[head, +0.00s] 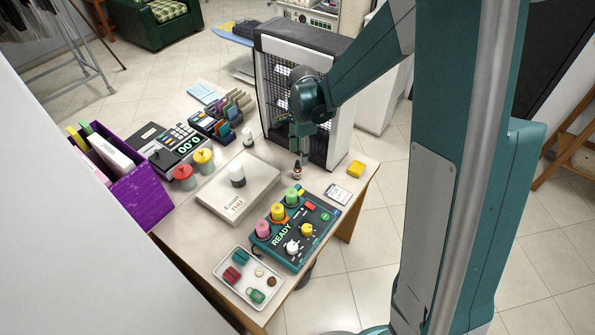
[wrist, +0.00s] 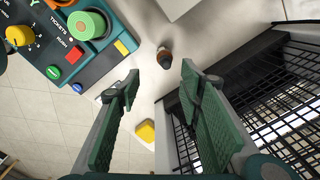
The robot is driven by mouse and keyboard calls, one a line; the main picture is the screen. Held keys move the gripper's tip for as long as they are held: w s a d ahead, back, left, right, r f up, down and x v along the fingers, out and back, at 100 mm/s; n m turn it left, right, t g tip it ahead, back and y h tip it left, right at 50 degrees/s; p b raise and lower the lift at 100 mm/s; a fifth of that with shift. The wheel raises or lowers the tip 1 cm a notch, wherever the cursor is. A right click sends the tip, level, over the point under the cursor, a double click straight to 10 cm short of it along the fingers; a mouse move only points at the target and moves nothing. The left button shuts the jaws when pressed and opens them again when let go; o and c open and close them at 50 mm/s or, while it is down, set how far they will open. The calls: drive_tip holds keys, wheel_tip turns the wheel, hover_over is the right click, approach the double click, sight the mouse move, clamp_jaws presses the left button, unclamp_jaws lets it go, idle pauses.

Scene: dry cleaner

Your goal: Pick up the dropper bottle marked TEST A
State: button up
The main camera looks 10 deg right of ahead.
sight(298, 161)
drive_tip(key=shift+w+a+f+m, duration=0.2)
drive_tip(key=shift+w+f+m, duration=0.05)
drive_tip(key=shift+f, duration=0.5)
drive_tip(key=shift+w+a+f+m, duration=0.15)
drive_tip(key=shift+w+f+m, duration=0.1)
drive_tip(key=shift+f, duration=0.5)
drive_tip(key=shift+f, duration=1.3)
drive_tip(key=shift+f, duration=0.1)
drive_tip(key=shift+w+a+f+b, duration=0.1)
drive_tip(key=shift+f+b, duration=0.15)
drive_tip(key=shift+f, duration=1)
drive_tip(key=shift+a+f+b, duration=0.1)
drive_tip(key=shift+f+b, duration=0.1)
drive_tip(key=shift+f, duration=1.05)
drive_tip(key=shift+c, duration=0.7)
drive_tip(key=c, duration=0.9)
